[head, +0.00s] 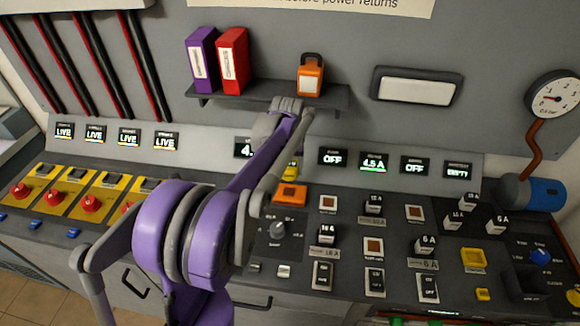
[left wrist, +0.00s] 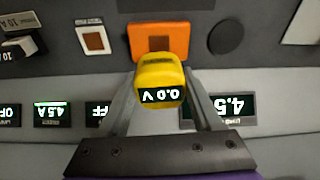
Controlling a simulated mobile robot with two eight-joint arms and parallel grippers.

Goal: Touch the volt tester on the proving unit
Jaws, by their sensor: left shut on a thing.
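The yellow volt tester (left wrist: 160,82) is held between the two fingers of my left gripper (left wrist: 160,90); its small screen reads 0.0 V. In the head view a bit of the tester (head: 292,171) shows beside my purple arm. The orange block, which looks like the proving unit (left wrist: 160,38), lies just beyond the tester's tip; it also shows on the panel in the head view (head: 290,193). The tip overlaps the block's edge in the wrist view; I cannot tell whether they touch. My arm hides most of the left gripper in the head view. My right gripper is not in view.
Switches and fuse blocks crowd the panel right of the proving unit. Red buttons on yellow plates (head: 92,203) stand at the left. A shelf (head: 330,100) above holds a purple binder (head: 202,60), a red binder (head: 232,60) and an orange padlock-shaped item (head: 310,76).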

